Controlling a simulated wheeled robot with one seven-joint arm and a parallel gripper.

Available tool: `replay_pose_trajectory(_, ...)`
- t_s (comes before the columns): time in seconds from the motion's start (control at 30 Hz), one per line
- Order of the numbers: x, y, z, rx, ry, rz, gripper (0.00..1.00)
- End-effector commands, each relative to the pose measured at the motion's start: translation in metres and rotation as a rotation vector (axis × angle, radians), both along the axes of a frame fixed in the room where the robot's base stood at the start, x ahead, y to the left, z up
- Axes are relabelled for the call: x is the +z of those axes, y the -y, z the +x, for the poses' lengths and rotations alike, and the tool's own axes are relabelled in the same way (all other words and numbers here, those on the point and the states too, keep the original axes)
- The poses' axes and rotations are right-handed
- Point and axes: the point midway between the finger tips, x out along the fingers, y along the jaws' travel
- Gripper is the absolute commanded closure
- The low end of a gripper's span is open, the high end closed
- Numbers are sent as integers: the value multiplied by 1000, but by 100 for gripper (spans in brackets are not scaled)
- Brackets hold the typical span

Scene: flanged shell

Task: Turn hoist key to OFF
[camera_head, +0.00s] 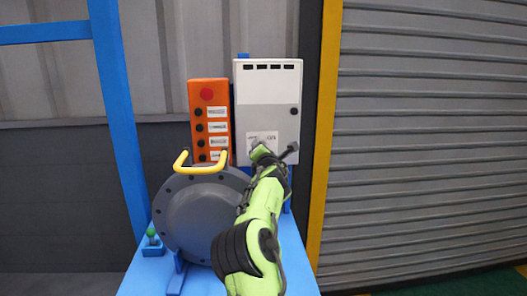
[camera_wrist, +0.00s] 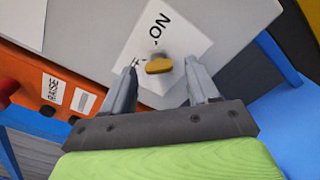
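The hoist key (camera_wrist: 158,66) is a small yellow-brown knob on a white label plate (camera_wrist: 180,38) in the wrist view. "ON" with a short mark is printed above it; other lettering left of it is mostly hidden. The key's long side lies roughly across the picture. My gripper (camera_wrist: 160,67) is open, one finger on each side of the key, with visible gaps. In the head view my gripper (camera_head: 273,154) is at the lower part of the white control box (camera_head: 268,85), where it hides the key.
An orange button box (camera_head: 209,118) with a red button stands just left of the white box. A grey flanged shell (camera_head: 198,215) with a yellow handle (camera_head: 201,164) sits on a blue stand (camera_head: 140,278) in front. A yellow post (camera_head: 323,130) and shutter (camera_head: 430,140) are right.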

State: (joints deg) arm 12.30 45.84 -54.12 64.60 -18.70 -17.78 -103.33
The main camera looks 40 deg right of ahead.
Motion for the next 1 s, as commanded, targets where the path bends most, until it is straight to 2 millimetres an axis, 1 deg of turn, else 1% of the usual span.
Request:
replay_pose_trajectory(0.17,1,-1,-1,0,2,-2,40)
replay_pose_trajectory(0.27,1,-5,-7,-1,3,-1,40)
replay_pose_trajectory(0.37,0,-15,-21,0,5,3,40)
replay_pose_trajectory(0.47,0,-28,-40,0,6,3,40)
replay_pose_trajectory(0.8,1,-77,-110,5,6,5,40)
replay_pose_trajectory(0.9,2,-84,-122,2,5,1,40)
replay_pose_trajectory(1.0,1,-88,-129,1,2,1,40)
